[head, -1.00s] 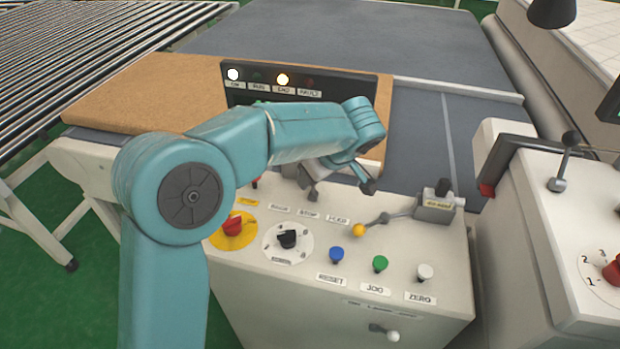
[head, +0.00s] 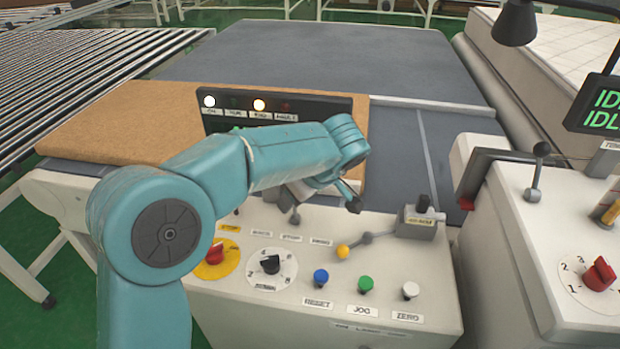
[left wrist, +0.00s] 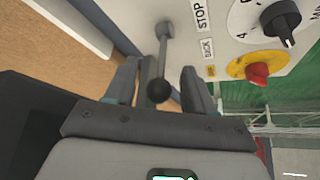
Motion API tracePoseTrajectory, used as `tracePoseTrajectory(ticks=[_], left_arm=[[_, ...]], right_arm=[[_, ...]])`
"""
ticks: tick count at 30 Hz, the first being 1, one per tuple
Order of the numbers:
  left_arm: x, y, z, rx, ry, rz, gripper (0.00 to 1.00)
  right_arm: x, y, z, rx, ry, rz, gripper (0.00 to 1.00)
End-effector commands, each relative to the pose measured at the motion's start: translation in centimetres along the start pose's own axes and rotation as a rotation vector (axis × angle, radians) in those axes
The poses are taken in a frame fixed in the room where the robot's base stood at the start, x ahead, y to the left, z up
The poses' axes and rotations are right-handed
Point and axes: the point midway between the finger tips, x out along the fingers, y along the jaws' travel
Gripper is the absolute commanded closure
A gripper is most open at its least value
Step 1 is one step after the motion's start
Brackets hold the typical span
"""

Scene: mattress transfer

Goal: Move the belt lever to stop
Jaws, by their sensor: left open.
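In the left wrist view, a lever (left wrist: 163,42) with a grey stem and a dark ball knob (left wrist: 159,91) stands up from the pale console. My left gripper (left wrist: 160,75) is open, with one finger on each side of the lever; I cannot tell whether either touches it. A STOP label (left wrist: 201,14) and a second label below it lie right of the stem. In the head view my left gripper (head: 325,205) is over the back of the console (head: 240,310), and the lever cannot be made out clearly there. My right gripper is out of view.
A red button (left wrist: 258,74) on a yellow disc and a black dial (left wrist: 281,19) are near the gripper. A dark lamp panel (head: 275,107) stands behind. Another console (head: 510,240) is at right.

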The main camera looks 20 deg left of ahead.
Motion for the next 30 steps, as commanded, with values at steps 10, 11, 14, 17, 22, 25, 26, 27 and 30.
tracePoseTrajectory(ticks=[10, 11, 14, 17, 22, 25, 26, 27, 30], left_arm=[[-9.3, 0.1, 0.0, 0.0, 0.0, 0.008, 0.46], [-10.0, 0.1, 0.0, 0.0, -0.001, 0.006, 0.46], [-12.1, 0.1, 0.0, 0.0, -0.001, 0.005, 0.46], [-13.5, 0.1, 0.0, 0.0, -0.001, 0.003, 0.46], [-14.7, 0.0, 0.0, 0.0, -0.001, 0.002, 0.46], [-14.8, 0.0, 0.0, 0.0, -0.001, 0.002, 0.46], [-14.8, 0.0, 0.0, 0.0, -0.001, 0.001, 0.46], [-14.8, 0.0, 0.0, 0.0, -0.001, 0.001, 0.46], [-14.8, 0.0, 0.0, 0.0, -0.001, 0.001, 0.46]], right_arm=[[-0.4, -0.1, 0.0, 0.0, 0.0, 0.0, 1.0], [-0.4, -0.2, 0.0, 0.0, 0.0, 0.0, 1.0], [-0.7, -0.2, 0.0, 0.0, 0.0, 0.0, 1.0], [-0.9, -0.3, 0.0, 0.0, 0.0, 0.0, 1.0], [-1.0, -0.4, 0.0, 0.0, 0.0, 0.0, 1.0], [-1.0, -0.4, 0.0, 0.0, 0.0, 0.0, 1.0], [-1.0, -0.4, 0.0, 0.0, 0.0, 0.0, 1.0], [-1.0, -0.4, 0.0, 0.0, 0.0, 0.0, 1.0], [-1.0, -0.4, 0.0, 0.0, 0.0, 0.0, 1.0]])
